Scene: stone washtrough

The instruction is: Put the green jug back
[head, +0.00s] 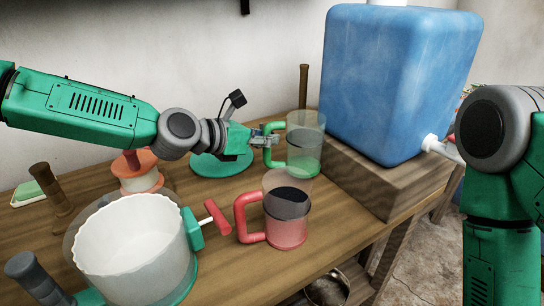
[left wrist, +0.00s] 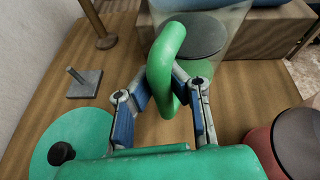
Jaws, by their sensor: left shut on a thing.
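The green jug (head: 305,149) is a clear cup with a green handle and a dark filling or disc inside. It stands upright, apparently on the wooden table, in front of the blue tank. My left gripper (head: 271,137) is shut on the jug's green handle. In the left wrist view the green handle (left wrist: 164,62) rises between the fingers of my left gripper (left wrist: 171,98). A flat green disc (head: 221,163) lies on the table below the left gripper. My right arm shows at the right edge, but its gripper is out of view.
A red-handled clear jug (head: 287,227) stands in front of the green one. A large blue tank (head: 390,80) sits on a wooden block (head: 372,174). A white tub (head: 131,240) and an orange-topped container (head: 139,175) stand to the left.

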